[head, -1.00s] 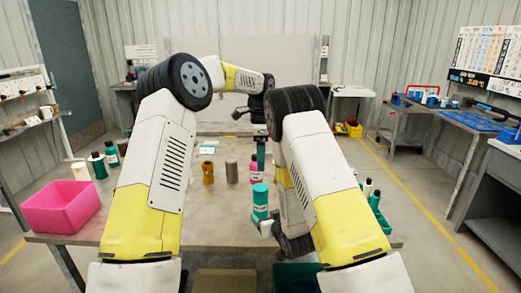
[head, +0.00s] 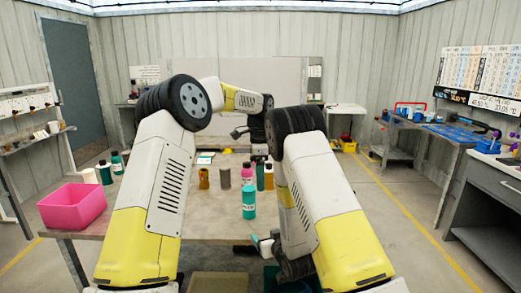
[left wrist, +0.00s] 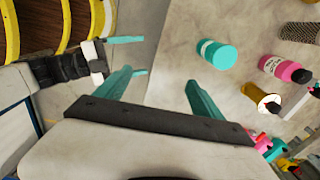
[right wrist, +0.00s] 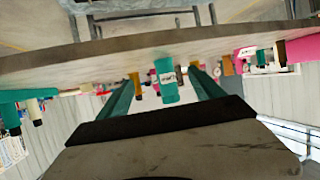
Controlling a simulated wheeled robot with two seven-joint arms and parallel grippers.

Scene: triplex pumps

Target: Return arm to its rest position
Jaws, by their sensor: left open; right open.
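My left gripper (head: 258,152) hangs from its bent arm above the far part of the work table, beyond the teal bottle. In the left wrist view its two teal fingers (left wrist: 164,92) are apart with nothing between them. My right gripper (head: 264,243) is low at the table's front edge, below and to the right of the teal bottle (head: 249,203). In the right wrist view its fingers (right wrist: 164,90) are spread and empty. The teal bottle (right wrist: 165,80) appears between them but stands beyond, upright on the table. My right arm partly hides the right gripper.
Bottles (head: 110,168) stand behind the bin. The table's front left is clear. A side bench (head: 440,130) stands right.

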